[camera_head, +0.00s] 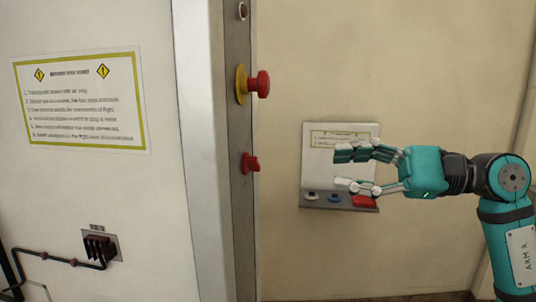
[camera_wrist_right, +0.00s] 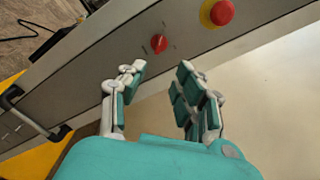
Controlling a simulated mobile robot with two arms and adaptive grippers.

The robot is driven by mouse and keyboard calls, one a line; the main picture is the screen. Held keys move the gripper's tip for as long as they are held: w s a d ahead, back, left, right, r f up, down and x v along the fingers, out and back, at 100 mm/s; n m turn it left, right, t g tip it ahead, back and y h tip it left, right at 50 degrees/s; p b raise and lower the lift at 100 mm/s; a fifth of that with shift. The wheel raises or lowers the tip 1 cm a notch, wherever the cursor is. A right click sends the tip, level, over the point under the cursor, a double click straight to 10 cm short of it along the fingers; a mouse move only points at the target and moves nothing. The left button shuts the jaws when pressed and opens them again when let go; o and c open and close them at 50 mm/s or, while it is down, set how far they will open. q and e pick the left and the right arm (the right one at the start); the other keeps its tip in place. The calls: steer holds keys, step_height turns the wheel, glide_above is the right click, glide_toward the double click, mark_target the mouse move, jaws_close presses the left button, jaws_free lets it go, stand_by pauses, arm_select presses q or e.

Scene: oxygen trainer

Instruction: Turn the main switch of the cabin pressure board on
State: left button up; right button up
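A red rotary switch knob (camera_head: 250,162) sits on the narrow grey upright panel, below a red mushroom button on a yellow base. I take this knob to be the main switch. In the right wrist view the knob (camera_wrist_right: 158,44) lies just beyond my fingertips, roughly centred between them, with small dark marks around it. My right gripper (camera_head: 340,169) comes in from the right and is open and empty, with a clear gap to the knob. Its spread fingers also show in the wrist view (camera_wrist_right: 161,75). My left gripper is not in view.
The red mushroom button (camera_head: 263,84) sticks out above the knob. A small shelf (camera_head: 306,202) with a sign and small coloured items is on the beige wall behind my right gripper. A dark handle (camera_wrist_right: 30,112) shows at left in the wrist view.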

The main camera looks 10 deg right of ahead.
steer(key=p, duration=0.2)
glide_toward(258, 163)
steer(key=p+x, duration=0.2)
steer(key=x, duration=0.6)
steer(key=shift+w+d+p, duration=0.1)
steer(key=shift+w+p, duration=0.05)
steer(key=shift+p, duration=0.25)
steer(key=shift+w+a, duration=0.15)
steer(key=shift+a, duration=0.35)
steer(key=shift+f, duration=0.1)
steer(key=shift+c, duration=0.9)
jaws_close()
